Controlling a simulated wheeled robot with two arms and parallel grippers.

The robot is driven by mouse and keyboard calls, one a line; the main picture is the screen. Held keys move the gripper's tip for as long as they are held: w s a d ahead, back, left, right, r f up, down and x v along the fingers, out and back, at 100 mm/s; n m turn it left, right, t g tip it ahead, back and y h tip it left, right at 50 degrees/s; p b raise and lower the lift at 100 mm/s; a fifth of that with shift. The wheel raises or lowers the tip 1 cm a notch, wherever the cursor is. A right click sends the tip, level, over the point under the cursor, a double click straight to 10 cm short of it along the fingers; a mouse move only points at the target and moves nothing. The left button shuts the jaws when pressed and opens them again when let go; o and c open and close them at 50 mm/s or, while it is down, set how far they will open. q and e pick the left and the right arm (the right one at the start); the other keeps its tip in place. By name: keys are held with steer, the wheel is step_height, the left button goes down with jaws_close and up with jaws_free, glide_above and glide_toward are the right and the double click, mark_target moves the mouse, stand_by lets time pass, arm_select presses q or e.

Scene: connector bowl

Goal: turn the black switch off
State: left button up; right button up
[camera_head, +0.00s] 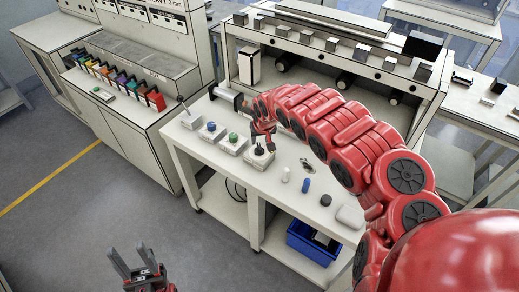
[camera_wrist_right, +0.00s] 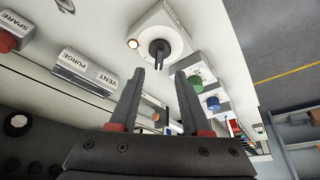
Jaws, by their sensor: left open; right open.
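The black switch (camera_head: 259,151) is a rotary knob on a pale box on the white bench. In the right wrist view the black knob (camera_wrist_right: 158,50) sits on a round white face, with a small lit orange lamp (camera_wrist_right: 133,43) beside it. My right gripper (camera_head: 262,143) is just above the switch, pointing down. In the wrist view its two fingers (camera_wrist_right: 164,74) are apart, empty, with the knob beyond their tips; contact cannot be told. My left gripper (camera_head: 133,260) is open and empty over the floor, away from the bench.
Boxes with a green knob (camera_head: 233,137) and a blue knob (camera_head: 211,126) stand left of the switch. White and blue cylinders (camera_head: 306,185) stand to its right. A blue bin (camera_head: 313,243) sits below.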

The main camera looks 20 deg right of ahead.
mark_target(259, 146)
steer(key=x, duration=0.3)
steer(key=shift+w+f, duration=0.1)
steer(key=shift+f, duration=0.3)
steer(key=shift+w+a+f, duration=0.25)
steer(key=shift+w+f, duration=0.15)
steer(key=shift+f, duration=0.05)
steer(key=shift+w+d+f, duration=0.15)
steer(key=shift+d+f, duration=0.2)
steer(key=shift+f, duration=0.4)
jaws_close()
